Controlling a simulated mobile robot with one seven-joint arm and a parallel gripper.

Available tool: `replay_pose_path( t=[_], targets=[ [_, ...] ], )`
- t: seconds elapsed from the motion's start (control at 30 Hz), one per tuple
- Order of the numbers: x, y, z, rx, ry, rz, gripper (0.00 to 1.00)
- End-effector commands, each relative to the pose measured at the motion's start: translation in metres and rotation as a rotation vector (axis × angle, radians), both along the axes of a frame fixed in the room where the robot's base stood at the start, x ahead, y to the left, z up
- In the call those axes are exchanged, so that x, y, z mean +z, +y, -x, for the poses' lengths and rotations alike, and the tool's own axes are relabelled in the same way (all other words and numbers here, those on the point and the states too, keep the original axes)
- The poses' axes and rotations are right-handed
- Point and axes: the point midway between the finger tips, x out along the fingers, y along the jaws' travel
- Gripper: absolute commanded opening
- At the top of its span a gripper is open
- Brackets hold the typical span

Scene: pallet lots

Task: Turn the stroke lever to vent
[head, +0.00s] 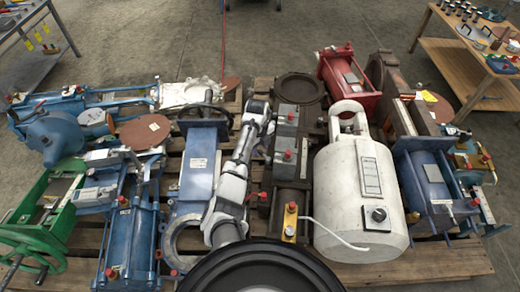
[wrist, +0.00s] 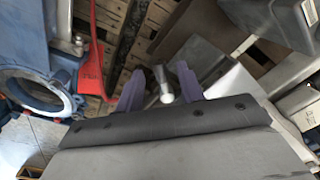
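My gripper (wrist: 160,88) shows in the wrist view as two purple fingers, spread apart. A pale, round-ended rod (wrist: 165,86) shows between the fingers in that view; I cannot tell whether it is the stroke lever or whether the fingers touch it. A red flat bar (wrist: 93,60) with faint lettering stands left of the fingers. I cannot tell for sure which part is the stroke lever. In the head view my white and grey arm reaches over the middle of the pallet, and the fingers cannot be made out.
A dark unit (head: 291,150) with red knobs and a white tank (head: 358,195) crowd the right. A green handwheel frame (head: 45,215) stands far left.

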Motion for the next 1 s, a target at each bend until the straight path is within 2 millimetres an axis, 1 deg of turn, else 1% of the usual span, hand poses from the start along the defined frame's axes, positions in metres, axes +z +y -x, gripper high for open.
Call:
replay_pose_path(
  t=[0.03,0.1,0.37,0.4,0.6,0.7,1.0],
  targets=[
    [-0.0045,-0.0003,0.0003,0.0,0.001,0.0,0.38],
    [-0.0073,-0.0004,0.0001,-0.001,0.001,0.0,0.38],
    [-0.0084,-0.0007,-0.0001,-0.001,0.0,0.0,0.38],
    [-0.0084,-0.0006,0.0,-0.001,0.0,0.0,0.37],
    [-0.0082,-0.0006,-0.0001,0.0,0.0,0.0,0.1],
    [-0.0082,-0.0005,0.0,0.0,0.0,0.0,0.0],
    [-0.0065,0.0004,0.0011,0.029,0.001,0.0,0.0]
  ],
)
